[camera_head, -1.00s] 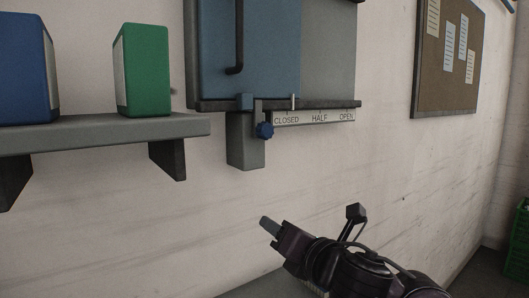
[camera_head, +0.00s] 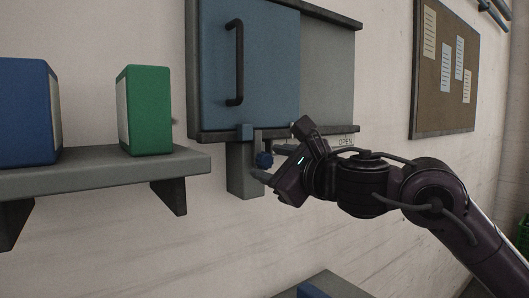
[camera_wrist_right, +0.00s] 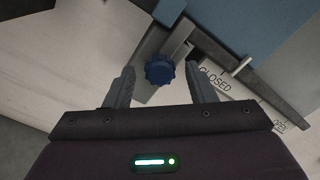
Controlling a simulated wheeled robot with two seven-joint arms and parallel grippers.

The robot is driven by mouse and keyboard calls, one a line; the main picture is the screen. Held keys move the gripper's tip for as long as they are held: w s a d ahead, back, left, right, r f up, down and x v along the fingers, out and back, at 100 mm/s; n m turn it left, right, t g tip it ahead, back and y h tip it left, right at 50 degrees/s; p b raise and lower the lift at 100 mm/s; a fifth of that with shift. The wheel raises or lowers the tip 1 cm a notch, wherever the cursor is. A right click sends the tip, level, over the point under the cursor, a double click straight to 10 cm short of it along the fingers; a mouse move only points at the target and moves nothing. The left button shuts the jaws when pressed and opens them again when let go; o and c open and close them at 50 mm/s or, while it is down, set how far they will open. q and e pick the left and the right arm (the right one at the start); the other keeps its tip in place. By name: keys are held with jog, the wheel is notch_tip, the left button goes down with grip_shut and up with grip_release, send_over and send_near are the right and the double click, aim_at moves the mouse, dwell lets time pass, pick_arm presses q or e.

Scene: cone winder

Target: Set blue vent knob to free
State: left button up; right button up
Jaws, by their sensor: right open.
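The blue vent knob (camera_head: 264,160) sits below the lower rail of the blue sliding panel (camera_head: 265,60), at the grey bracket under it. In the right wrist view the lobed knob (camera_wrist_right: 159,70) lies between and just beyond the two fingers of my right gripper (camera_wrist_right: 160,80). The fingers are open, with gaps on both sides of the knob. In the head view my right gripper (camera_head: 268,165) comes to the knob from the right. The label strip (camera_wrist_right: 225,85) reads CLOSED near the knob; in the head view OPEN shows and the rest is hidden. My left gripper is not in view.
A grey shelf (camera_head: 100,172) at the left holds a blue binder (camera_head: 25,112) and a green binder (camera_head: 147,110). A black handle (camera_head: 236,62) stands out from the panel. A cork board (camera_head: 440,90) hangs at the right. The wall below the shelf is clear.

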aim_at(262, 149)
jog(key=shift+p+x, duration=0.4)
jog(key=shift+x, duration=0.9)
grip_shut()
jog(key=shift+f, duration=0.1)
